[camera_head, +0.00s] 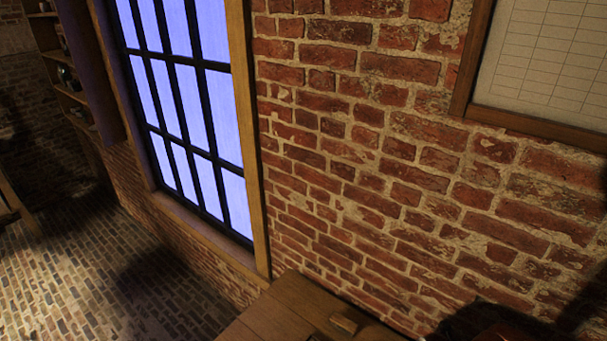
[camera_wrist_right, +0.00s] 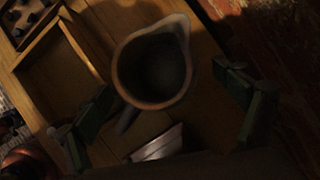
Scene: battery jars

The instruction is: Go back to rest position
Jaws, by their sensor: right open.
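My right gripper (camera_wrist_right: 163,82) shows in the right wrist view with its two dark green fingers spread wide. A grey-brown jug (camera_wrist_right: 122,70) with a spout and a handle lies between and beyond the fingers in that view. I look down into its dark mouth. Gaps show between the jug and both fingers, and it is not gripped. The jug stands on a wooden table (camera_wrist_right: 208,58). My left gripper is in neither view. The head view shows no gripper.
In the wrist view, an empty wooden tray (camera_wrist_right: 88,42) and a dark holder with holes (camera_wrist_right: 22,18) lie left, a pale vessel (camera_wrist_right: 160,146) below the jug. The head view shows a brick wall (camera_head: 370,150), a window (camera_head: 185,100), a framed chart (camera_head: 550,60) and a wooden tabletop (camera_head: 285,308).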

